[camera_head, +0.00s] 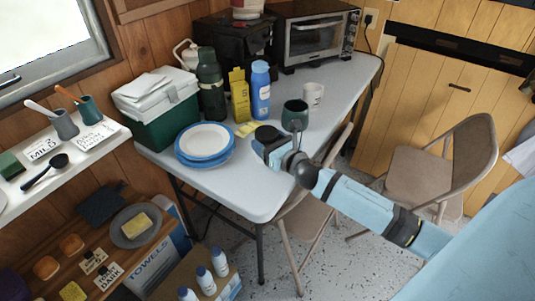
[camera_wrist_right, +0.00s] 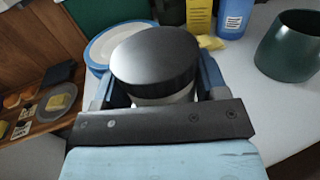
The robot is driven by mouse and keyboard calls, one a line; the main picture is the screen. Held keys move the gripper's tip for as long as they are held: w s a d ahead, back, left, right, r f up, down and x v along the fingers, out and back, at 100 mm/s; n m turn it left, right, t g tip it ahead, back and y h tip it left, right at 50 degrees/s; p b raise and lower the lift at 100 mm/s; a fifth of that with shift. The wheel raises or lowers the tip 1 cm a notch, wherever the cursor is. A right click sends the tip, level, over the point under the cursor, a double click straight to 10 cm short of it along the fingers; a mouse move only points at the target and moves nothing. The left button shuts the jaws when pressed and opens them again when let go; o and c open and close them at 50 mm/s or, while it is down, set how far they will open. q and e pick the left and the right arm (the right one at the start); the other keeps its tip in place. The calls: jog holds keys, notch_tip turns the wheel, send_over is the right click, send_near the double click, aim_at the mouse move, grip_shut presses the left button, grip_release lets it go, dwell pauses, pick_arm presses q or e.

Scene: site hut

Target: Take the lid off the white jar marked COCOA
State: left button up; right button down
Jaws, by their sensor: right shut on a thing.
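The white jar (camera_wrist_right: 165,100) shows only as a pale strip under its round black lid (camera_wrist_right: 155,55) in the right wrist view. The lid sits on top of the jar, and in the head view it shows as a dark disc (camera_head: 267,132) near the table's front edge. My right gripper (camera_head: 270,149) is shut on the jar, its blue fingers at both sides just below the lid. The jar's marking is hidden, and most of its body is behind my gripper. My left gripper is not in view.
A green cup (camera_head: 294,115) stands close behind the lid, with a white mug (camera_head: 313,94) beyond. Stacked blue-rimmed plates (camera_head: 205,158) lie to the left. A yellow box (camera_head: 240,97) and blue bottle (camera_head: 260,92) stand behind. The table (camera_head: 235,190) is bare at the front.

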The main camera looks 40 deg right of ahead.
jog(key=shift+f+b, duration=0.75)
jog(key=shift+f, duration=1.3)
jog(key=shift+c, duration=1.2)
grip_release()
jog(key=shift+o, duration=0.4)
jog(key=shift+r, duration=0.15)
